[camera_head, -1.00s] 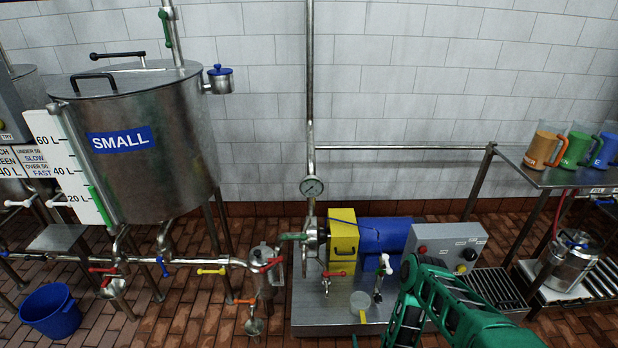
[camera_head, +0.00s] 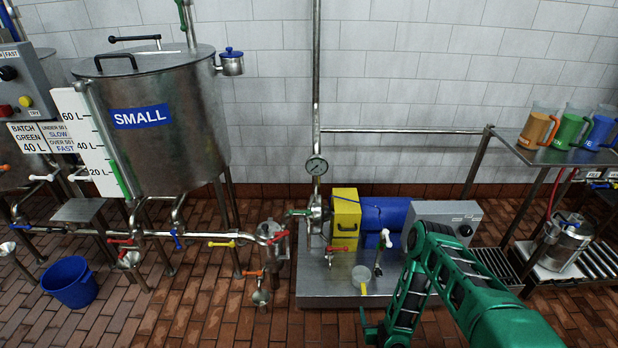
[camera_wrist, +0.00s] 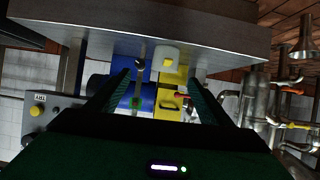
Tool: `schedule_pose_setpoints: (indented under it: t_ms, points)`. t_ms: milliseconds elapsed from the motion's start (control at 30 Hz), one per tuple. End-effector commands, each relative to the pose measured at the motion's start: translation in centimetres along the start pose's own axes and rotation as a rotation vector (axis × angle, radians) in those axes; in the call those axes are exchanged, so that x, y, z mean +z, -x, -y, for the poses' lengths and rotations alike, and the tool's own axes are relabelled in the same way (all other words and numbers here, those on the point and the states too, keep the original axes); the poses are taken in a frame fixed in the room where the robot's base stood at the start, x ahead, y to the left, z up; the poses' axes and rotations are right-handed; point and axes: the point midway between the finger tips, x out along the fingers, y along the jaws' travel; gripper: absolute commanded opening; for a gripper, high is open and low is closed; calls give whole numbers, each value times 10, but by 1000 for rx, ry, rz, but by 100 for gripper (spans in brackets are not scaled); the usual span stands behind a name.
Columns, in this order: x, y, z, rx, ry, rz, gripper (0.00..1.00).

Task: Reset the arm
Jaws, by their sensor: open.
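My green arm reaches in from the lower right in the head view. My gripper (camera_head: 368,326) hangs low in front of the steel pump platform (camera_head: 330,291), partly cut off by the lower edge. In the wrist view my gripper (camera_wrist: 158,92) is open, its two dark fingers spread with nothing between them. Beyond the fingers, upside down, are the blue motor (camera_wrist: 122,72), the yellow box (camera_wrist: 171,100) and the underlit platform edge (camera_wrist: 225,38). In the head view the yellow box (camera_head: 345,219) and blue motor (camera_head: 384,218) stand behind my arm.
The SMALL tank (camera_head: 160,140) with its valve pipes stands left. A blue bucket (camera_head: 70,282) is on the brick floor. A grey control box (camera_head: 449,220) stands behind my arm. Orange, green and blue jugs (camera_head: 538,130) sit on the right shelf.

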Motion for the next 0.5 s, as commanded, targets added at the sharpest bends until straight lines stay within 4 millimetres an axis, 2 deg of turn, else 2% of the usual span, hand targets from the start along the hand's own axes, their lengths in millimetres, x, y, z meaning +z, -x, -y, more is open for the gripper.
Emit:
schedule_pose_setpoints:
  t_ms: [267,500]
  points:
    - [-62,-31,-27,22,26,70,74]
    - [-138,-47,-65,64,53,171,74]
